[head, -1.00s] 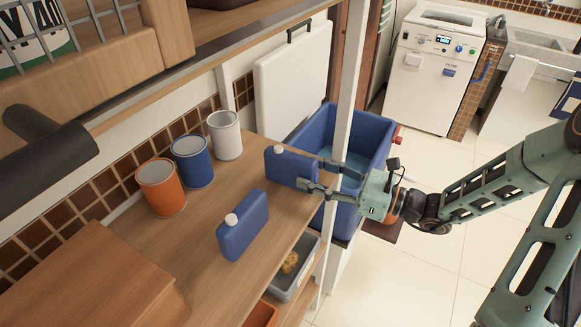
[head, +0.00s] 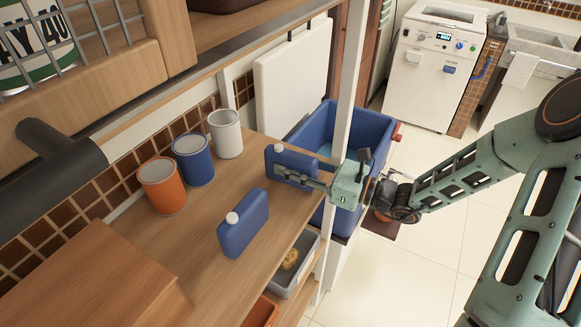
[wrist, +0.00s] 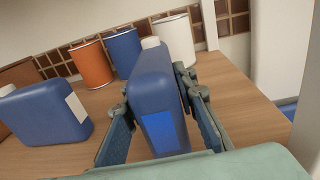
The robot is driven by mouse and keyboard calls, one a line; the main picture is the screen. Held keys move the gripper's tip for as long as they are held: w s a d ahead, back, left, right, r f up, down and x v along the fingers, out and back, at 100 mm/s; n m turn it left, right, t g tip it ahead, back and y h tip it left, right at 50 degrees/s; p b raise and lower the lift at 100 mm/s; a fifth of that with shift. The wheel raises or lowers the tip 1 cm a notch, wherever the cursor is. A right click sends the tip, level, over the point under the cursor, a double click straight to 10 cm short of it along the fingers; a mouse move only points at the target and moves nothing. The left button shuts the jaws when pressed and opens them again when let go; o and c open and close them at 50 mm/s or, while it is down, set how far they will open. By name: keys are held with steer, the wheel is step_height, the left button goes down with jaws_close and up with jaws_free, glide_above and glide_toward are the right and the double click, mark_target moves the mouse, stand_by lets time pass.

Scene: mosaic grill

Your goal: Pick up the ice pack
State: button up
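Two blue ice packs with white caps stand upright on the wooden counter. The farther ice pack (head: 283,158) is at my gripper (head: 291,174), near the counter's right edge; it also fills the middle of the wrist view (wrist: 158,95). My gripper's fingers (wrist: 157,103) lie on either side of it. A gap shows between the left finger and the pack; the right finger is close to its side, and I cannot tell whether it touches. The nearer ice pack (head: 243,224) stands apart, and shows at the left in the wrist view (wrist: 42,115).
Orange (head: 161,187), blue (head: 193,162) and white (head: 225,135) cans stand along the tiled wall. A white post (head: 350,80) rises close to my gripper. A blue tub (head: 375,125) is beyond the counter edge. A wooden box (head: 90,270) stands at near left.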

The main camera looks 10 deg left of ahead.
jaws_close()
steer(key=shift+r, duration=0.2)
steer(key=shift+r, duration=0.7)
steer(key=s+d+r, duration=0.6)
steer(key=s+r, duration=0.5)
steer(key=s, duration=0.1)
steer(key=shift+s, duration=0.3)
